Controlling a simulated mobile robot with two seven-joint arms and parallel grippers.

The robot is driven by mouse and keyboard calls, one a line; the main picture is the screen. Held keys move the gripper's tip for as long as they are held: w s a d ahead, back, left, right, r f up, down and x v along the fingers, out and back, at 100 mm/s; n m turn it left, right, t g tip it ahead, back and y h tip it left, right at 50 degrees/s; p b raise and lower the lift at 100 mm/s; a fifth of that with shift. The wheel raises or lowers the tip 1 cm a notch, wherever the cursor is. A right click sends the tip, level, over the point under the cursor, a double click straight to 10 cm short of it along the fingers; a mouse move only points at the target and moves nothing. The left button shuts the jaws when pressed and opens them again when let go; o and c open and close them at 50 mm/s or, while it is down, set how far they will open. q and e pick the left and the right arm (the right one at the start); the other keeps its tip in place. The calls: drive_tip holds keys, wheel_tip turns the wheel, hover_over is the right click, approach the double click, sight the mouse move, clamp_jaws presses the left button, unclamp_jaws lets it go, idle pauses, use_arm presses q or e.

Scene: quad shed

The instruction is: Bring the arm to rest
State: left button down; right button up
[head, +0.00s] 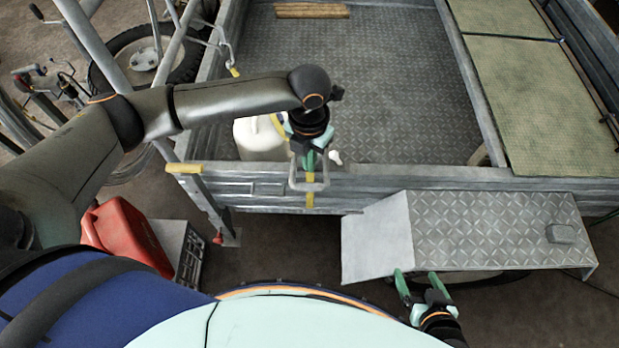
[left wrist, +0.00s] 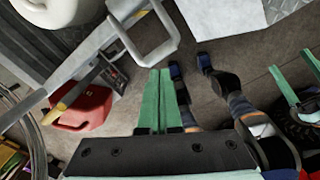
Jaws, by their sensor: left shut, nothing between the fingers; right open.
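My left arm reaches in from the left, and its gripper (head: 310,162) points down over the near wall of the trailer. Its green fingers are shut with nothing between them, as the left wrist view (left wrist: 160,88) also shows. A metal loop handle (head: 322,184) on the trailer wall is close by the fingertips; whether they touch I cannot tell. In the wrist view this loop (left wrist: 167,52) stands just beyond the fingers. My right gripper (head: 420,283) is open and empty, low in front of the metal fender. Its fingers also show in the left wrist view (left wrist: 297,80).
A white container (head: 258,140) stands in the trailer bed (head: 400,95) behind the left gripper. A red fuel can (head: 128,235) is at lower left. The tread-plate fender (head: 500,228) juts out at right. Metal posts and a tyre (head: 120,60) crowd the upper left.

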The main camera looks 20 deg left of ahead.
idle(0.4)
use_arm(q)
drive_tip(key=s+d+f+n+t+h, duration=0.2)
drive_tip(key=d+f+n+h, duration=0.1)
drive_tip(key=d+n, duration=0.4)
drive_tip(key=s+d+f+n+t+h, duration=0.25)
drive_tip(key=d+n+h, duration=0.2)
drive_tip(key=n, duration=0.45)
drive_tip(key=s+a+f+n+t+y, duration=0.2)
drive_tip(key=s+a+f+n, duration=0.2)
drive_tip(key=a+n, duration=0.4)
drive_tip(key=s+a+f+n+t+y, duration=0.3)
drive_tip(key=a+n, duration=0.5)
drive_tip(key=n, duration=0.4)
drive_tip(key=shift+s+a+f+n, duration=0.15)
drive_tip(key=shift+s+f+n, duration=0.3)
drive_tip(key=shift+s, duration=0.6)
drive_tip(key=shift+f, duration=0.1)
